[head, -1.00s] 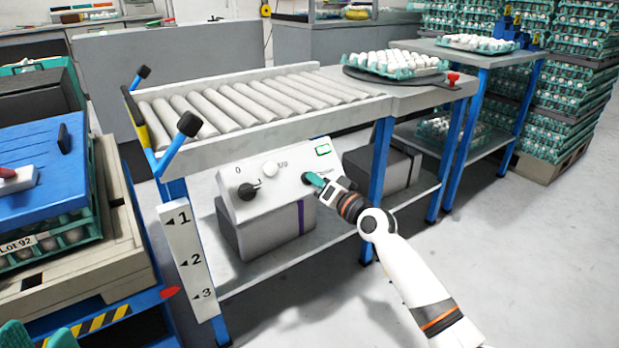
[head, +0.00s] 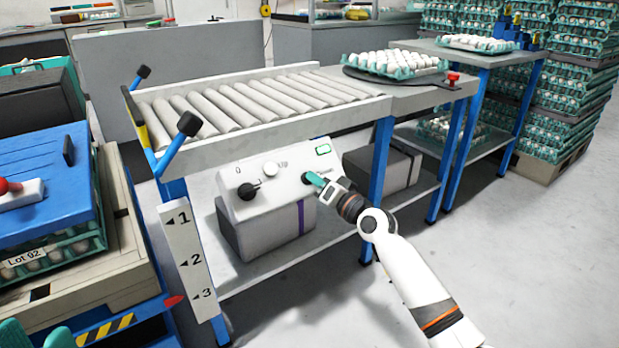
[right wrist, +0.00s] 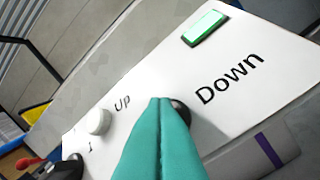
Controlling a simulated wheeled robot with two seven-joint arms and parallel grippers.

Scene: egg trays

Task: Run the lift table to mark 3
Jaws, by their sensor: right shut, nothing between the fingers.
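The control panel (head: 285,175) has a white Up button (right wrist: 98,121), a black Down button (right wrist: 181,110) and a lit green display (right wrist: 204,27). My right gripper (head: 311,180) is shut and empty, its teal fingertips (right wrist: 166,102) against the Down button and partly hiding it. The lift table (head: 150,322) at left carries a stack with a blue top. Its red pointer (head: 175,300) is left of the mark strip (head: 190,262), near the 3 and slightly lower in the picture. My left gripper (head: 40,336) is at the bottom left corner, fingers apart, partly cut off.
A roller conveyor (head: 245,100) stands above the panel, with an egg tray (head: 395,70) at its right end. Stacked egg trays (head: 570,95) stand at the back right. The floor at right is clear.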

